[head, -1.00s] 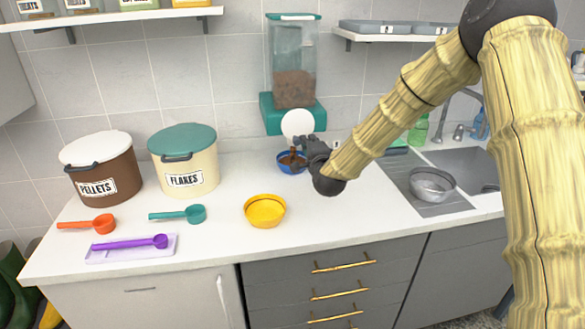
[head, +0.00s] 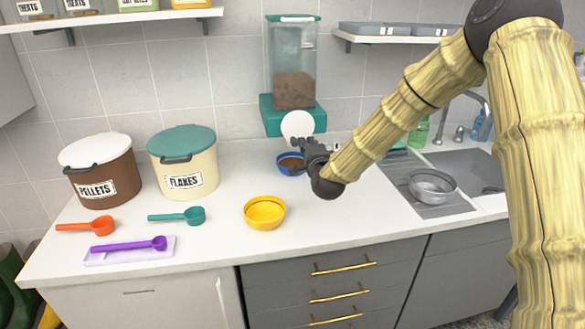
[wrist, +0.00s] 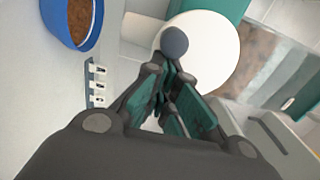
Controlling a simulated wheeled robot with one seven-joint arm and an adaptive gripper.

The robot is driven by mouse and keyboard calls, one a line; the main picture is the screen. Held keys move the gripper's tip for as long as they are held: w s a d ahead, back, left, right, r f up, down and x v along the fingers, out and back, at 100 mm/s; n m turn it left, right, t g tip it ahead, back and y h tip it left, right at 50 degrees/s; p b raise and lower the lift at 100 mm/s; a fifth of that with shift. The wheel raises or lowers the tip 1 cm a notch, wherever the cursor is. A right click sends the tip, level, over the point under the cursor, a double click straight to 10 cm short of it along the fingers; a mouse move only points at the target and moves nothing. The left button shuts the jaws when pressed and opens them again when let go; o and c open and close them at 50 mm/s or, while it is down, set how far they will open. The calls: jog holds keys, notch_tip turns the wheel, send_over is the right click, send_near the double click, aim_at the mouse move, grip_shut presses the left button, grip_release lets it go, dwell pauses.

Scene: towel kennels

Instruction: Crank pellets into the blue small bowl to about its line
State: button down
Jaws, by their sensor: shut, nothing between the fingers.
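The pellet dispenser (head: 293,65) stands against the back wall, with brown pellets in its clear hopper above a teal base. Its round white crank disc (head: 298,124) faces me and shows in the wrist view (wrist: 222,52) with a dark knob (wrist: 174,42). The blue small bowl (head: 284,168) sits on the counter below the disc, partly behind my gripper. Brown pellets (wrist: 79,20) lie in it; I cannot make out its line. My gripper (head: 298,143) is shut and empty in front of the disc's lower edge. In the wrist view the fingertips (wrist: 166,74) point at the knob; I cannot tell whether they touch.
A yellow bowl (head: 265,213) stands front of centre. The PELLETS bin (head: 103,170), the FLAKES bin (head: 184,163), orange (head: 88,226) and teal (head: 178,215) scoops, and a purple scoop (head: 130,244) on a tray fill the left. The sink (head: 465,170) is right.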

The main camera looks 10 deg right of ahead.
jog(key=s+b, duration=0.1)
jog(key=s, duration=0.7)
jog(key=shift+r, duration=0.2)
jog(key=shift+a+r+p, duration=0.1)
jog(key=shift+a+p, duration=0.05)
jog(key=shift+p, duration=0.4)
jog(key=w+n+p, duration=0.9)
jog(key=p, duration=0.5)
jog(key=shift+f, duration=0.35)
dwell(1.2)
jog(key=shift+s+a, duration=0.1)
dwell(1.3)
